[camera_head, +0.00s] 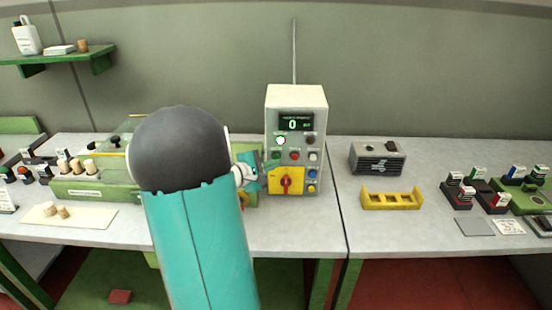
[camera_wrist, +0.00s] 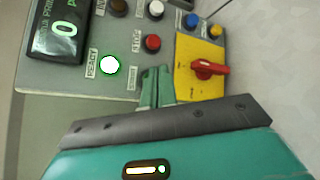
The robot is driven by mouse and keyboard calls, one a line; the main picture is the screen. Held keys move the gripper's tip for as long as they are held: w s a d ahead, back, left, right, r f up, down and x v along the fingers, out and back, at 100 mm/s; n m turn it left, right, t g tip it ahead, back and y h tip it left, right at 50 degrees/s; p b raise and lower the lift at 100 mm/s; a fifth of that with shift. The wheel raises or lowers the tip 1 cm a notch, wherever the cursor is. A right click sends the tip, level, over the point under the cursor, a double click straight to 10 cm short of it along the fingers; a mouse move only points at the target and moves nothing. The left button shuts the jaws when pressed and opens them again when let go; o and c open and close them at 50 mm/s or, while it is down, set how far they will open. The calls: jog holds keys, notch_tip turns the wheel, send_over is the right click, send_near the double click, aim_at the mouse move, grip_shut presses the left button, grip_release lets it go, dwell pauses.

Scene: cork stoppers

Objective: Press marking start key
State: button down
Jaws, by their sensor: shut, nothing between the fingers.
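A pale control box (camera_head: 296,96) stands upright on the bench, its display (camera_head: 296,123) showing 0. Its front carries a lit white-green key (camera_head: 281,141), a red key (camera_head: 295,156), and a brown key (camera_head: 311,139). In the wrist view the lit key (camera_wrist: 109,65) and red key (camera_wrist: 152,42) show beside the fingers.
The rotary switch sits on a yellow plate (camera_head: 272,187). White, blue and yellow keys lie along the panel's right side. A grey vented box (camera_head: 377,160) and yellow rack (camera_head: 391,199) stand to the right. A green machine (camera_head: 88,188) and corks are left.

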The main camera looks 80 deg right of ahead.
jog(key=shift+w+d, duration=0.1)
jog(key=shift+d, duration=0.35)
